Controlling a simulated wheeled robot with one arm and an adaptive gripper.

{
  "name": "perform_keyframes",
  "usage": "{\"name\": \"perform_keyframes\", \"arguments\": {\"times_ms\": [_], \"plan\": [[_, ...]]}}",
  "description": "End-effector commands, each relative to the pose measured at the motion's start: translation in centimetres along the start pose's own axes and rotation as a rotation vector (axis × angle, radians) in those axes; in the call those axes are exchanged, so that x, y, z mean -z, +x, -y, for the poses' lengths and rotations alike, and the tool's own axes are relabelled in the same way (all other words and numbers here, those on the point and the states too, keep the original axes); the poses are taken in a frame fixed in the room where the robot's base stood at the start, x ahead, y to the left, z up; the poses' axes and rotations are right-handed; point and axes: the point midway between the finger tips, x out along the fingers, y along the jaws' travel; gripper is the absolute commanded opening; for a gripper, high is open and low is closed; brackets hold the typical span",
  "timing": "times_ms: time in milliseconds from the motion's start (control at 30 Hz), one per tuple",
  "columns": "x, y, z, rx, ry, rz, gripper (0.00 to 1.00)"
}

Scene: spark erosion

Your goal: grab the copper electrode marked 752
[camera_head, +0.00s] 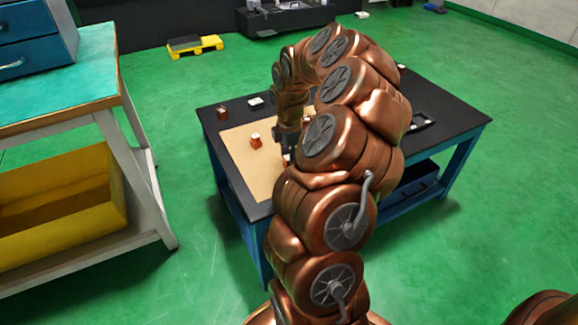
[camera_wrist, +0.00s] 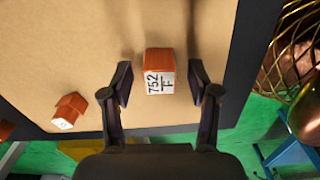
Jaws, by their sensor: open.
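The fingers are open, with a gap on each side of the block. In the head view my gripper (camera_head: 287,150) is low over the mat, mostly hidden by my arm. A copper block at its tip shows only in part there, and I cannot read its mark.
Another copper block with a white label (camera_wrist: 68,112) lies to the left on the tan mat (camera_wrist: 60,50); its label is too small to read. More blocks stand on the black table (camera_head: 450,115).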

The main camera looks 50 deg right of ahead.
Motion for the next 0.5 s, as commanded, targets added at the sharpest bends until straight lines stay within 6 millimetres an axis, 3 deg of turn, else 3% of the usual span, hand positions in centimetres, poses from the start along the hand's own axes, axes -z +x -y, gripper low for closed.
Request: {"name": "perform_keyframes", "arguments": {"times_ms": [267, 500], "plan": [[0.0, 0.44, -0.03, -0.001, 0.001, -0.001, 0.6], [-0.01, 0.43, -0.03, -0.001, 0.001, -0.001, 0.35]]}}
